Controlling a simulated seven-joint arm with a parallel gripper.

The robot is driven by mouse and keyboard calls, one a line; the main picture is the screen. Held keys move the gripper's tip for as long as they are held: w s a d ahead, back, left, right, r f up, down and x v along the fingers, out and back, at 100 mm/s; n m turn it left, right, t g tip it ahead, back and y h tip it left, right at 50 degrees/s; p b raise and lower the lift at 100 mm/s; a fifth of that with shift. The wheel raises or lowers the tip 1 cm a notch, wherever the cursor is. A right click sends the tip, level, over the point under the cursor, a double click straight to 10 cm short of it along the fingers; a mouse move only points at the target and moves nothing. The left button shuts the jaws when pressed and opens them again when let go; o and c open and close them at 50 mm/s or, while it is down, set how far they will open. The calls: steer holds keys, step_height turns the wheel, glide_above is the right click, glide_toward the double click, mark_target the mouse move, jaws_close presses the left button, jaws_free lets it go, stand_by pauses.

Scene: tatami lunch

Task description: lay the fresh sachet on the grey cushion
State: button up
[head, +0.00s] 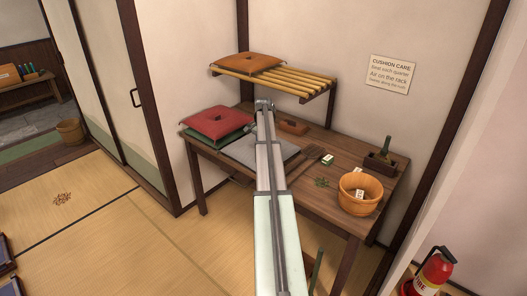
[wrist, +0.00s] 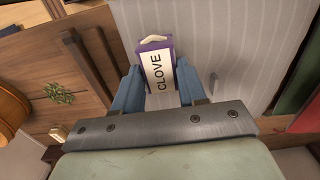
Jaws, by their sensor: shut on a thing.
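My gripper (wrist: 158,82) is shut on a small purple sachet (wrist: 157,68) with a white label reading CLOVE, one blue finger on each side of it. Beneath it in the wrist view is the striped grey cushion (wrist: 225,45). I cannot tell whether the sachet touches the cushion. The grey cushion (head: 239,153) lies flat there, partly covered by my arm. The sachet is hidden in the head view.
Red (head: 216,121) and green cushions are stacked left of the grey one. An orange cushion (head: 245,63) rests on the slatted wall rack (head: 290,83) above.

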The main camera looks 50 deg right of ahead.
steer(key=shift+f, duration=1.25)
steer(key=shift+f, duration=0.15)
steer(key=o, duration=1)
step_height(320, 180, up, 12)
steer(key=shift+r, duration=0.2)
